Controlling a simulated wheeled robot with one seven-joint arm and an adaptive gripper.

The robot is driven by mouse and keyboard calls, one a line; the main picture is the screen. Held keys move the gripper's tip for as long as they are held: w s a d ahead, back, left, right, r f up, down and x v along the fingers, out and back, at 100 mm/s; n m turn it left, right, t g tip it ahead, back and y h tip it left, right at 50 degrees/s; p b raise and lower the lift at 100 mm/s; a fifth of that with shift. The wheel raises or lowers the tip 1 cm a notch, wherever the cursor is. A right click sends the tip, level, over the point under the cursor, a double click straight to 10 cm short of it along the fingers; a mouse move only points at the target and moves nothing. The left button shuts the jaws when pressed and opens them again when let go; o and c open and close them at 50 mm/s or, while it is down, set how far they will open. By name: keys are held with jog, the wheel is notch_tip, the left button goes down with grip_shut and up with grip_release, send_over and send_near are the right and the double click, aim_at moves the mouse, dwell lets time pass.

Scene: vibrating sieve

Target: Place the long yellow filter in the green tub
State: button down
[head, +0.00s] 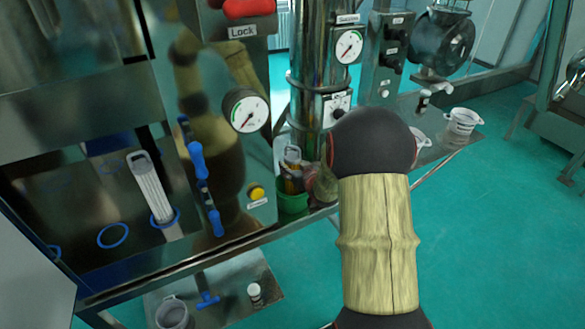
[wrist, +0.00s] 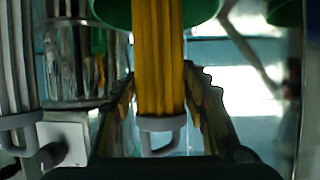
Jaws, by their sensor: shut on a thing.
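The yellow filter (wrist: 157,60) is long and ribbed, with a grey ring handle (wrist: 160,138) at its near end. My gripper (wrist: 158,85) is shut on it, one finger on each side. In the head view, a yellow part of it (head: 291,185) shows at the green tub (head: 292,204), beside the metal column. The tub also shows in the wrist view (wrist: 203,10), behind the filter's far end. How deep the filter reaches into the tub cannot be told. My arm hides most of the gripper in the head view.
A white filter (head: 151,190) stands in a blue-ringed hole at the left; an empty blue ring (head: 113,236) is beside it. The panel with a gauge (head: 246,111) and the metal column (head: 311,80) stand close to the tub. White buckets (head: 462,122) stand at the right.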

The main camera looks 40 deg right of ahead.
jog(key=shift+f, duration=0.15)
jog(key=c, duration=1.1)
grip_release()
jog(key=shift+o, duration=0.6)
jog(key=shift+s+r, duration=0.25)
jog(key=v, duration=1.1)
jog(key=shift+s+a+p, duration=0.15)
jog(key=shift+s+p, duration=0.15)
jog(key=shift+p, duration=0.05)
